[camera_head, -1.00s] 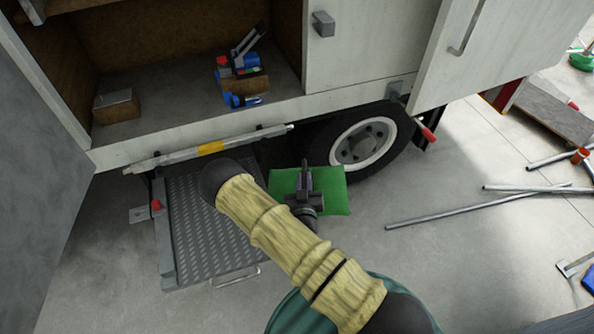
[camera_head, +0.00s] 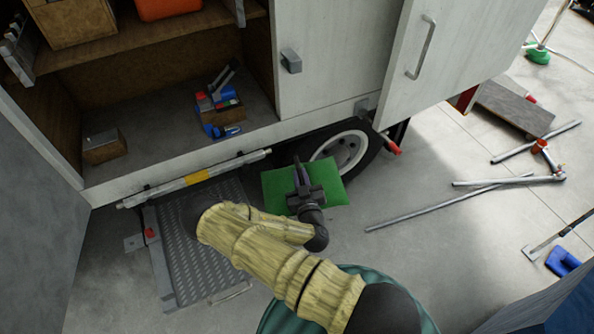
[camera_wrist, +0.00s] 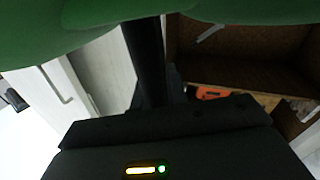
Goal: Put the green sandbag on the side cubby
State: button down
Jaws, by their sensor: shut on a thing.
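The green sandbag (camera_head: 333,188) hangs at my gripper (camera_head: 302,186) in the head view, in front of the truck's wheel. My gripper is shut on the sandbag. In the wrist view the sandbag (camera_wrist: 200,10) fills the top edge, and the fingertips are hidden. The side cubby (camera_head: 165,135) is the open compartment in the truck's side, to the upper left of my gripper. Its grey floor holds a small box at the left and blue and red tools at the right, with clear floor between them.
A wooden box (camera_head: 104,147) and blue-red tools (camera_head: 218,108) sit in the cubby. A white door (camera_head: 440,60) stands open at the right. A bar (camera_head: 195,178) runs below the cubby's edge, above a metal step (camera_head: 205,240). Metal poles (camera_head: 450,205) lie on the floor.

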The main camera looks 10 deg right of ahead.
jog(key=shift+n+y, duration=0.3)
jog(key=r+p, duration=0.1)
jog(key=r, duration=0.2)
jog(key=r+p, duration=0.1)
jog(key=r, duration=0.1)
jog(key=shift+w+d+p, duration=0.1)
jog(key=shift+d+p, duration=0.25)
jog(key=shift+d, duration=0.05)
jog(key=shift+f, duration=0.1)
